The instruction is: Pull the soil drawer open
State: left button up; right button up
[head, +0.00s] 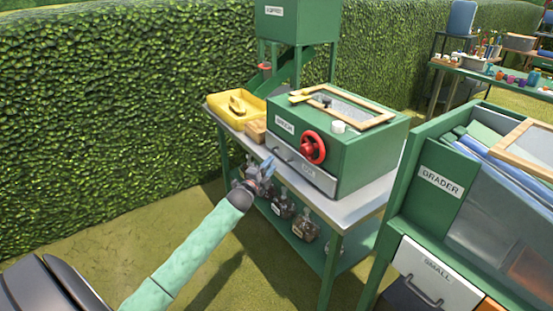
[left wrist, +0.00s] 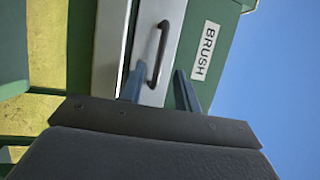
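The soil drawer (head: 318,178) is a silver-grey front low on a green box machine, and it looks shut. Its lettering is too small to read surely. Its dark handle (head: 283,155) is at the left part of the front. My left gripper (head: 267,165) is just left of and in front of the handle. In the left wrist view the handle (left wrist: 158,53) lies ahead, lined up between the two blue fingers of my left gripper (left wrist: 160,88). The fingers are apart and empty. I cannot tell whether they touch the handle. My right gripper is not seen.
The green machine (head: 370,155) has a red handwheel (head: 312,147) just above the drawer. It stands on a metal-topped bench (head: 350,208) with jars (head: 303,226) on the shelf below. A yellow tray (head: 213,103) is behind left. A grader (head: 430,215) stands at right.

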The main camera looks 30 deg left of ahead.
pick_arm(q)
jog(key=shift+w+r, duration=0.15)
jog(key=shift+w, duration=1.1)
jog(key=shift+w+r, duration=0.15)
jog(key=shift+w, duration=1.05)
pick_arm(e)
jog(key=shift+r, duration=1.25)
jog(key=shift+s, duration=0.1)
pick_arm(q)
grip_shut()
